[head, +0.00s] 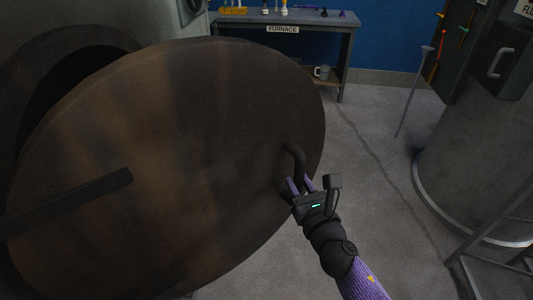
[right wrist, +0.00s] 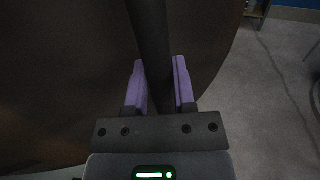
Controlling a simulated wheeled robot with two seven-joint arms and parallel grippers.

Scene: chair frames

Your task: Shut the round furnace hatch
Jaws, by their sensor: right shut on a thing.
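The round furnace hatch (head: 200,130) is a big dark brown disc that fills the left and middle of the head view. It stands open, swung away from the dark round furnace opening (head: 50,75) behind it at the left. A curved dark handle (head: 293,155) sits near its right edge. My right gripper (head: 302,184) is at the handle, its purple fingers shut on it. In the right wrist view the handle bar (right wrist: 152,45) runs between the two fingers (right wrist: 160,88). My left gripper is not in view.
A workbench labelled FURNACE (head: 283,29) stands at the back, with tools on top and a mug (head: 322,72) on its shelf. A large grey cylinder (head: 470,165) and a metal frame (head: 490,262) stand at the right. The floor (head: 375,150) between is clear.

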